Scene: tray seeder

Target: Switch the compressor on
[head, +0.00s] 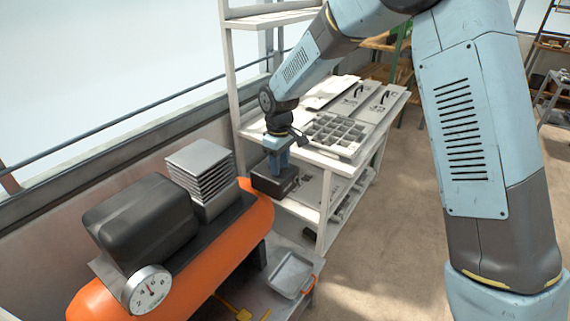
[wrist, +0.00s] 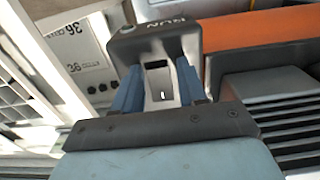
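The compressor has an orange tank (head: 240,232), a black motor housing (head: 140,222), a grey finned block (head: 200,178) and a round white gauge (head: 148,290). A dark switch box (head: 273,183) stands at its right end. In the wrist view this box (wrist: 155,42) bears the word RUN, seen upside down. A dark switch (wrist: 158,82) with a small white mark sits in its face. My gripper (head: 275,170) points down at the box. In the wrist view its blue fingers (wrist: 160,92) are apart, one on each side of the switch. I cannot tell whether they touch the box.
A white shelf unit (head: 325,225) stands right beside the box, with a celled tray (head: 336,134) on top. A metal pan (head: 292,275) lies on the grey surface in front of the tank. A wall and rail run behind. The floor (head: 380,240) at right is clear.

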